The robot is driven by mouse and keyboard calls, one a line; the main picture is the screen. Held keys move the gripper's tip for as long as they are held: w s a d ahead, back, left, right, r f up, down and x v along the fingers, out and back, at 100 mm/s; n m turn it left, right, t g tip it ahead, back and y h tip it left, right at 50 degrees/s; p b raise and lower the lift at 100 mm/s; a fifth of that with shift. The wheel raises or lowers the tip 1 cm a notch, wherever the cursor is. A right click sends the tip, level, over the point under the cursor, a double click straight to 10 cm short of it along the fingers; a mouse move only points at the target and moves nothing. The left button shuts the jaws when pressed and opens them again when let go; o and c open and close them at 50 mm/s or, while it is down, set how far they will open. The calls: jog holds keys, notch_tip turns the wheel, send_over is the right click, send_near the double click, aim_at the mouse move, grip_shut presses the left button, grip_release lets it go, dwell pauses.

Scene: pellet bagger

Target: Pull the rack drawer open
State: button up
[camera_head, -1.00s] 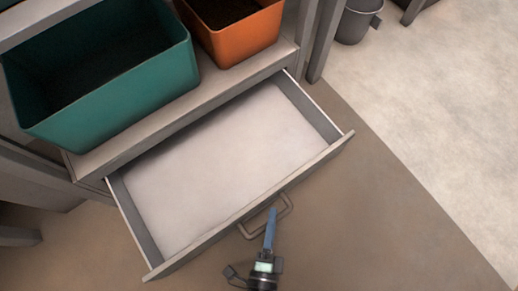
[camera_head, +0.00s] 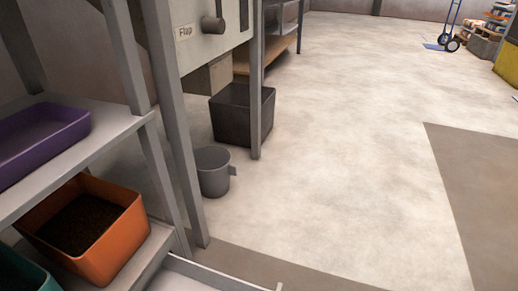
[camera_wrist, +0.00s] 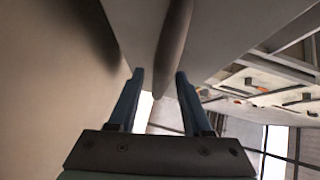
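The rack drawer (camera_head: 215,277) shows only as a pale strip of its far corner and rim at the bottom edge of the head view; that corner stands out from the rack. The rest of the drawer is out of that view. In the wrist view, the grey handle bar (camera_wrist: 172,50) runs between the two blue fingers of my gripper (camera_wrist: 160,73). The fingers are apart, with a clear gap between the left finger and the bar. The bar lies close to the right finger; I cannot tell whether they touch. My gripper is not in the head view.
The rack holds an orange bin (camera_head: 125,235) with dark contents, a purple tray (camera_head: 40,140) above it and part of a teal bin (camera_head: 22,275). A grey bucket (camera_head: 213,172) and a dark crate (camera_head: 240,112) stand on the floor beyond.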

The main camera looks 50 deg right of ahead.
dwell(0.5)
jog(key=p+v, duration=0.4)
jog(key=v, duration=0.9)
